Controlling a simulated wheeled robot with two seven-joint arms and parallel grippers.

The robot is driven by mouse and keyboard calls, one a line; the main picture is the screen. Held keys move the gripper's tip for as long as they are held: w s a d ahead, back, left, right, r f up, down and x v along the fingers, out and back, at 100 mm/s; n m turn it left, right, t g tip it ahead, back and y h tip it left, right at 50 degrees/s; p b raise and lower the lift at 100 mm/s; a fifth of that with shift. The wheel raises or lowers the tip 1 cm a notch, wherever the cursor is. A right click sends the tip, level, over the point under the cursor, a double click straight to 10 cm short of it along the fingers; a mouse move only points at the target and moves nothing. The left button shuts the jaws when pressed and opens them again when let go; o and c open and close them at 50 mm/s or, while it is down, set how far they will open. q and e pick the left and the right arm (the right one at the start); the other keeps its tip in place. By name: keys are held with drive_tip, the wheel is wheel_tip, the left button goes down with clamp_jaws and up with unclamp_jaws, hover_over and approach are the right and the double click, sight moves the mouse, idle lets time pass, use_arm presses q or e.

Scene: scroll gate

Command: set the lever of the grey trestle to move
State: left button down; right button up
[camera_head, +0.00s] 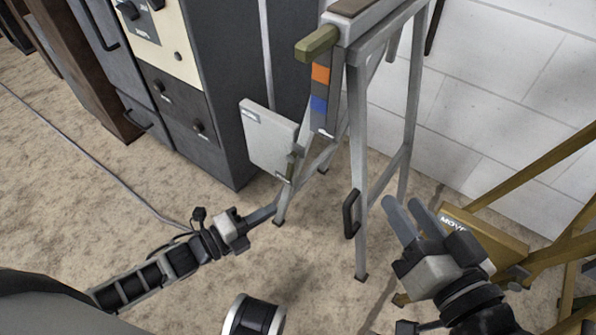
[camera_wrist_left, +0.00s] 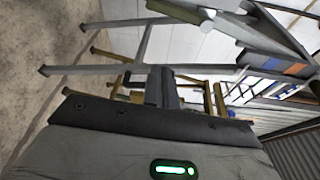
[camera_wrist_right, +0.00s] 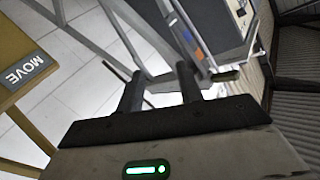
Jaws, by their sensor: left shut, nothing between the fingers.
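The grey trestle (camera_head: 357,130) stands at the centre in the head view. A pale grey panel (camera_head: 268,135) hangs on its left side, with a small dark olive lever (camera_head: 293,163) at the panel's lower right edge. Small labels on the panel are too small to read. A thicker olive bar (camera_head: 316,43) sticks out at the trestle's top, above a strip with orange and blue patches. My left gripper (camera_head: 275,207) is shut and empty, low and below the panel, apart from the lever. My right gripper (camera_head: 402,207) is open and empty, right of the trestle's near leg.
A yellow trestle stands at the right; its plate (camera_wrist_right: 25,70) reads MOVE. A black handle (camera_head: 350,214) sits on the grey trestle's near leg. A dark cabinet (camera_head: 215,90) stands at the left, a white block wall (camera_head: 500,90) behind. Carpet at the left is open, crossed by a cable.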

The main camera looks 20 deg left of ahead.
use_arm(q)
drive_tip(key=shift+w+a+f+m, duration=0.2)
drive_tip(key=shift+w+f+m, duration=0.15)
drive_tip(key=shift+f, duration=0.2)
use_arm(e)
drive_tip(key=shift+w+a+r+y, duration=0.1)
drive_tip(key=shift+w+r+y, duration=0.2)
drive_tip(key=shift+r, duration=0.05)
use_arm(q)
drive_tip(key=shift+s, duration=0.1)
drive_tip(key=shift+d, duration=0.1)
